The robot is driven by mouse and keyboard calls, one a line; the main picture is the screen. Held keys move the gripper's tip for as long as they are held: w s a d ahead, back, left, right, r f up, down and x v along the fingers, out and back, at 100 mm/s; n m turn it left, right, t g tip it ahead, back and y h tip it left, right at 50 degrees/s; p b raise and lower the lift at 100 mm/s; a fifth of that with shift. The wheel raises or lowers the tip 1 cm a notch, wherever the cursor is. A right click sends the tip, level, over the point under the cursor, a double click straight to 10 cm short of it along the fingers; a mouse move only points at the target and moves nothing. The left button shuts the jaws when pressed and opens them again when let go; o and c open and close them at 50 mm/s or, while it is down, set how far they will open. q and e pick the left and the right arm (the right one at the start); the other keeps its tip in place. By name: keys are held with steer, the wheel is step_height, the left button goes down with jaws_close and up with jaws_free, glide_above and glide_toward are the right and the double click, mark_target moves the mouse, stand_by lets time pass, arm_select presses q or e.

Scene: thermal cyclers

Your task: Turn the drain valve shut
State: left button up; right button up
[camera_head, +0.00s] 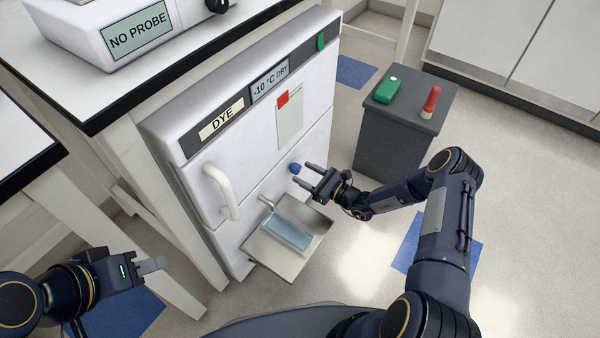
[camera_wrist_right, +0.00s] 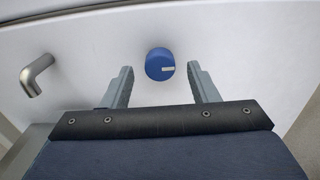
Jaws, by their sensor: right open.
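The drain valve is a small round blue knob (camera_head: 295,168) low on the front of the white freezer cabinet (camera_head: 215,155). In the right wrist view the knob (camera_wrist_right: 160,64) faces me, with a white mark lying roughly level on its right half. My right gripper (camera_head: 309,177) is open in front of the knob. In its wrist view, its fingers (camera_wrist_right: 164,85) stand to the left and right of the knob, apart from it. A metal drain spout (camera_wrist_right: 37,74) is to the left. My left gripper (camera_head: 152,265) is at the lower left, away from the cabinet; its finger gap is unclear.
A metal tray (camera_head: 262,248) with bluish liquid sits below the spout. A grey stand (camera_head: 385,150) to the right holds a green box (camera_head: 387,90) and a red-topped object (camera_head: 431,101). A white door handle (camera_head: 222,192) sticks out left of the knob. Open floor lies at right.

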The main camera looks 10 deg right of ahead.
steer(key=shift+x, duration=1.25)
steer(key=c, duration=1)
